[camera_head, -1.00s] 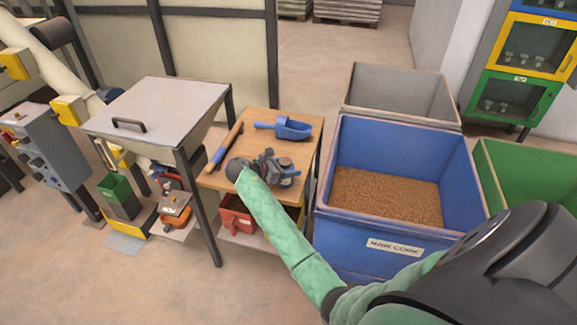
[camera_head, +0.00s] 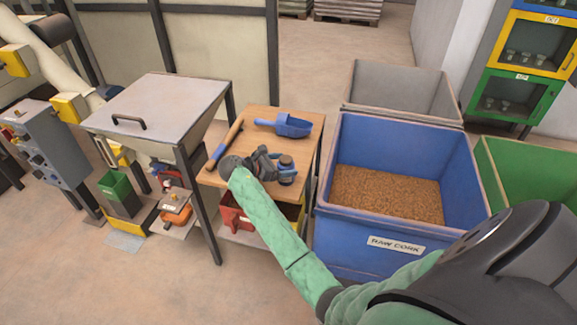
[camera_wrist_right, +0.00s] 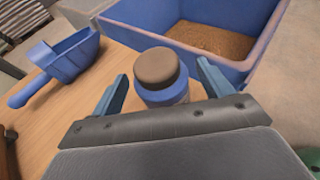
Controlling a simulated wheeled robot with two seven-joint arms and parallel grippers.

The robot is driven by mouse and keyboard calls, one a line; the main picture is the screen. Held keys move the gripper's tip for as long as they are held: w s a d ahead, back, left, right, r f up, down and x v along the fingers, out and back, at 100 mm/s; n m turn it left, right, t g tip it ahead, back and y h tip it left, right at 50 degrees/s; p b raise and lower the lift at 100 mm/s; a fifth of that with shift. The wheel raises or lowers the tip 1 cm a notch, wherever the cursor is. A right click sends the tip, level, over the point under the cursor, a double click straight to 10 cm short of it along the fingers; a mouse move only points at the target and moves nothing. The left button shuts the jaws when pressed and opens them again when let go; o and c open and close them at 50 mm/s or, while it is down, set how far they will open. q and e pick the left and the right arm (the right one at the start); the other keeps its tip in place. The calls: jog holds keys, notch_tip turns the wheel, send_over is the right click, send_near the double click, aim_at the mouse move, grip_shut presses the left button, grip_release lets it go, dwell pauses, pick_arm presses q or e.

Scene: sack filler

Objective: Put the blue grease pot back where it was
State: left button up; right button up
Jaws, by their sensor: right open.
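The blue grease pot (camera_head: 286,171), with a dark brown lid, stands upright on the wooden bench top near its right edge. It also shows in the right wrist view (camera_wrist_right: 161,82). My right gripper (camera_head: 274,161) is open at the pot, reaching in from its left in the head view. In the right wrist view its two blue fingers (camera_wrist_right: 163,84) stand on either side of the pot with a gap on each side. The pot's lower part is partly hidden in the head view. My left gripper is not in view.
On the bench (camera_head: 262,123) lie a blue scoop (camera_head: 284,125) and a wooden-and-blue tool (camera_head: 225,144). The blue bin of raw cork (camera_head: 372,228) stands close to the right. A hopper with a grey lid (camera_head: 160,105) stands to the left. A red bin (camera_head: 235,215) sits below the bench top.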

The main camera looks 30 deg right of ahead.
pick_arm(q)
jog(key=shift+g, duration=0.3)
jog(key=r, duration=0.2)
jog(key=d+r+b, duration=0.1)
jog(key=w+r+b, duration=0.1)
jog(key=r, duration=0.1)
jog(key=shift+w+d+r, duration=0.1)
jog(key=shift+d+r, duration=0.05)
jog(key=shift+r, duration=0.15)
pick_arm(e)
jog(key=v, duration=0.9)
jog(key=shift+a+r, duration=0.15)
jog(key=shift+a, duration=0.1)
